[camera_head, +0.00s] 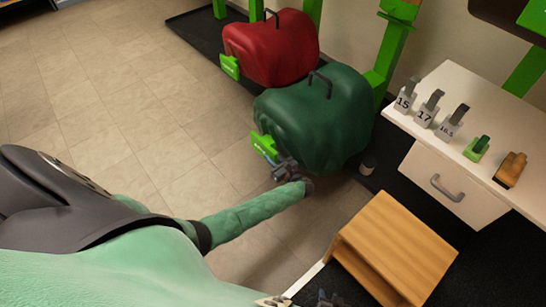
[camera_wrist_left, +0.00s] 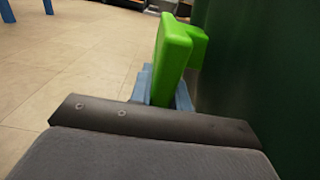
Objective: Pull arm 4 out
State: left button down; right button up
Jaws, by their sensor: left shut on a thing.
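A bright green handle (camera_head: 263,145) sticks out at the front of a dark green covered bulk (camera_head: 318,122) on the wall rack. Its number cannot be read. My left gripper (camera_head: 277,160) is at this handle, shut on it. In the left wrist view the handle (camera_wrist_left: 172,58) stands upright between the blue-grey fingers (camera_wrist_left: 166,92), with the dark green cover close on the right. My right gripper (camera_head: 328,299) shows only in part at the bottom edge, and its jaws cannot be made out.
A red covered bulk (camera_head: 272,48) with its own green handle (camera_head: 230,67) hangs beyond. A white cabinet (camera_head: 455,170) at the right bears several numbered grey pieces. A wooden step box (camera_head: 395,245) stands on the floor below it. The tiled floor at the left is clear.

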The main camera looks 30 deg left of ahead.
dwell(0.4)
pick_arm(q)
jog(key=c, duration=1.3)
grip_release()
jog(key=shift+d, duration=0.1)
jog(key=shift+v, duration=3.85)
